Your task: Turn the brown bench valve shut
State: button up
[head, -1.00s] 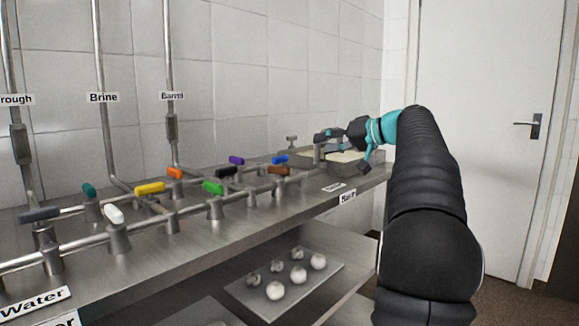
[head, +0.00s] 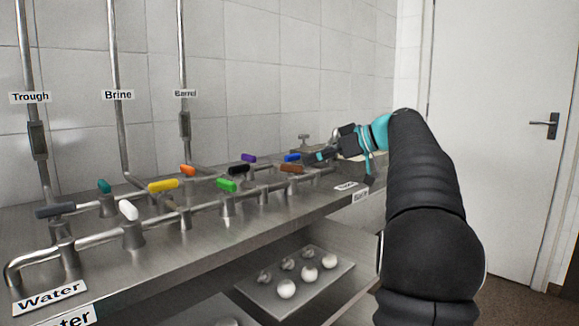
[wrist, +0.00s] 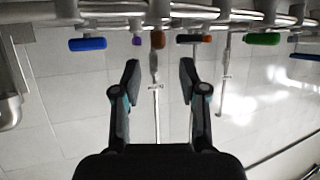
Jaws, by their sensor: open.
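A blue handle (head: 292,157) is close behind the brown one. Black (head: 238,169), purple (head: 248,157) and green (head: 227,185) handles stand to its left. The tiled wall (head: 290,70) rises behind. A tray of white round items (head: 340,270) is on the lower shelf.

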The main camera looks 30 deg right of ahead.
aim_at(292, 165)
jog(key=x, duration=0.7)
jog(key=shift+w+a, duration=0.1)
